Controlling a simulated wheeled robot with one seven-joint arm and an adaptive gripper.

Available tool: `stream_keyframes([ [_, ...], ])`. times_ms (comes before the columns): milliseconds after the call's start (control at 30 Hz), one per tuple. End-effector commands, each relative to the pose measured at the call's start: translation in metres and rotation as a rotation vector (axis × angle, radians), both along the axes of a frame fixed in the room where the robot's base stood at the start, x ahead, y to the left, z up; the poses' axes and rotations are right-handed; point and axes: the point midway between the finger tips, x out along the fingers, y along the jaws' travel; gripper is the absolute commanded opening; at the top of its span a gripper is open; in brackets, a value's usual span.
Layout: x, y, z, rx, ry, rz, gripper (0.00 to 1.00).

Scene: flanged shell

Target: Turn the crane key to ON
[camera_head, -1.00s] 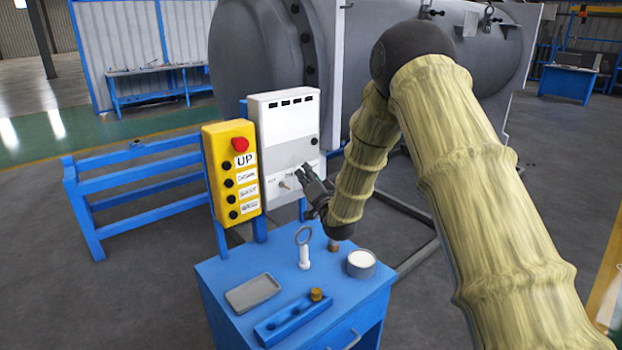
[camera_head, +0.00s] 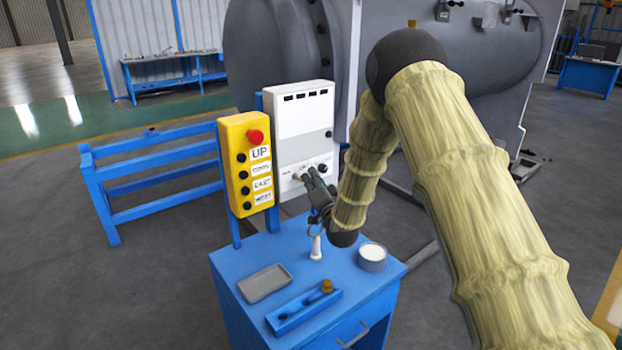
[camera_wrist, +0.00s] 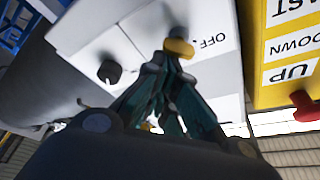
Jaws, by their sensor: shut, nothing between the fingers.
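The white control box (camera_head: 303,115) stands upright beside the yellow pendant box. The crane key seems to be the small brass-coloured piece (camera_wrist: 179,47) on its lower panel, next to the label "OFF" in the wrist view. In the head view, a small key-like piece (camera_head: 297,177) shows left of my fingertips. My gripper (camera_head: 309,178) is in front of this panel. In the wrist view, my gripper (camera_wrist: 166,62) has its fingertips together and empty, right at the brass piece. I cannot tell whether they touch it. The ON label is not readable.
A black knob (camera_wrist: 110,72) sits on the same panel. The yellow pendant box (camera_head: 246,165) with a red button is close by. Below is a blue cabinet (camera_head: 240,262) with a tray (camera_head: 265,284), a ring-topped white piece (camera_head: 316,246) and a round tin (camera_head: 372,257).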

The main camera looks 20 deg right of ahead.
Motion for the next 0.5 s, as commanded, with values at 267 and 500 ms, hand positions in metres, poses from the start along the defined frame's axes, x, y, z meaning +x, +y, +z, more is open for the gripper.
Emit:
stream_keyframes([
  [267, 0.0003, -0.0004, -0.0014, 0.046, 0.017, 0.0, 0.0],
  [500, 0.0003, -0.0013, -0.0022, 0.081, 0.027, -0.001, 0.0],
])
